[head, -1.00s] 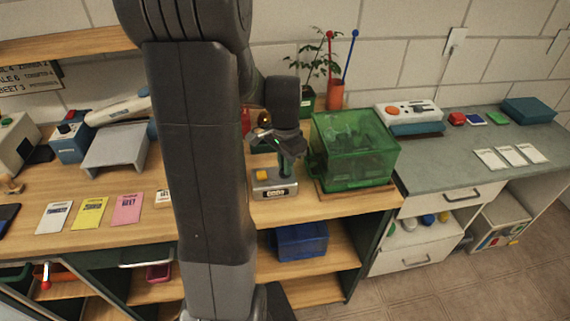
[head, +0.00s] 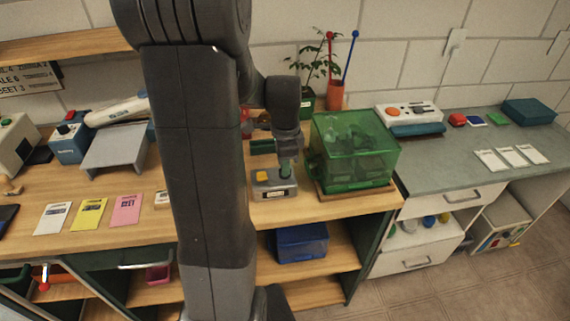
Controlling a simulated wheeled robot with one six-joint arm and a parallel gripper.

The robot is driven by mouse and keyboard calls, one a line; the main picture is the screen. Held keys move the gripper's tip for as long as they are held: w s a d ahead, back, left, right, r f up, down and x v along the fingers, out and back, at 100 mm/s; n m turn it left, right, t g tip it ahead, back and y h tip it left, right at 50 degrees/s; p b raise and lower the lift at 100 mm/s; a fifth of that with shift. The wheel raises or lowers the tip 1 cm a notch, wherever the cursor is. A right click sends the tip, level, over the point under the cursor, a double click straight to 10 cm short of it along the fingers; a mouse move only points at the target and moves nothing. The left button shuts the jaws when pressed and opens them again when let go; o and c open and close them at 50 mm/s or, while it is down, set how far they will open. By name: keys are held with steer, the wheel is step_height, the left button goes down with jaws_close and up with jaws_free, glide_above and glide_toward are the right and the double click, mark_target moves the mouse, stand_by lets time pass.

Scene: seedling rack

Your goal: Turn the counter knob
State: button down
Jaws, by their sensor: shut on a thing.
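The counter (head: 272,187) is a small grey box on the wooden bench, with a yellow button (head: 262,176) on its top left and a dark label on its front. A green knob (head: 285,170) stands on its top right. My gripper (head: 286,164) points straight down over the counter, shut on the green knob. The fingers cover much of the knob.
A green translucent box (head: 352,186) stands close to the right of the counter. Seed packets (head: 89,213) lie at the left; the bench front before the counter is clear.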

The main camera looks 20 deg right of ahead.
steer(key=shift+s+f, duration=0.1)
steer(key=c, duration=1.5)
jaws_free()
steer(key=shift+a, duration=0.1)
step_height(320, 180, up, 14)
steer(key=shift+f, duration=0.1)
